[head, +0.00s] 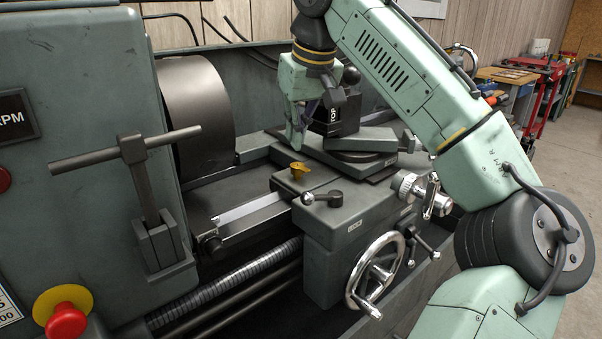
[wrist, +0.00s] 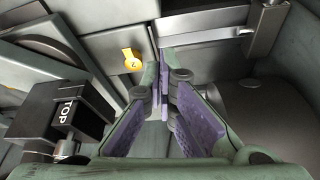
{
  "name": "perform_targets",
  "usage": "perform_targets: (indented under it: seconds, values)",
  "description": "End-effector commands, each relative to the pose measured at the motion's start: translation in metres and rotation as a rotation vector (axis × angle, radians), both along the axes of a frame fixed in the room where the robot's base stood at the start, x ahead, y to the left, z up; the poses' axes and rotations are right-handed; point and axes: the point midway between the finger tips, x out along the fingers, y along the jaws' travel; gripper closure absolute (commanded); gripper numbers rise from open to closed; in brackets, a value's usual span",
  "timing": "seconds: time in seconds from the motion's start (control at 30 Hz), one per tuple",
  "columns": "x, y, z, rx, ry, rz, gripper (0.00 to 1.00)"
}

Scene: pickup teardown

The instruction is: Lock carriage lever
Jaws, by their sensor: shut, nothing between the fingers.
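A small yellow lever-like piece (head: 299,170) stands on top of the lathe carriage (head: 350,232). It also shows in the wrist view (wrist: 132,60), just left of my fingertips. I cannot tell which of the two is the carriage lever. My gripper (head: 297,143) points down above the carriage, behind the yellow piece in the head view. Its purple-padded fingers (wrist: 163,68) are shut at the tips, empty and apart from the yellow piece.
A black tool post marked TOP (head: 346,118) stands close right of my gripper. The large dark chuck (head: 193,108) is to the left. A chrome handwheel (head: 375,272) is on the carriage front. A T-handled lever (head: 140,170) rises at the front left.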

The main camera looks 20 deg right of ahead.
Motion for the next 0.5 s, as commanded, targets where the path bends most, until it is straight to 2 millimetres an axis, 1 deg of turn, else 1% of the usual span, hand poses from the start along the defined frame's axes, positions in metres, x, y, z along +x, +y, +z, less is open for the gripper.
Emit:
perform_targets:
  seconds: [0.03, 0.2, 0.37, 0.4, 0.5]
  values:
    - [0.003, 0.0, -0.01, -0.001, 0.004, 0.0, 1.0]
    - [0.016, 0.002, -0.044, -0.001, 0.003, -0.001, 1.0]
    - [0.025, 0.003, -0.075, -0.001, 0.003, -0.001, 1.0]
    - [0.017, 0.001, -0.073, -0.002, 0.0, -0.002, 1.0]
    - [0.003, -0.001, -0.076, -0.002, 0.001, -0.003, 1.0]
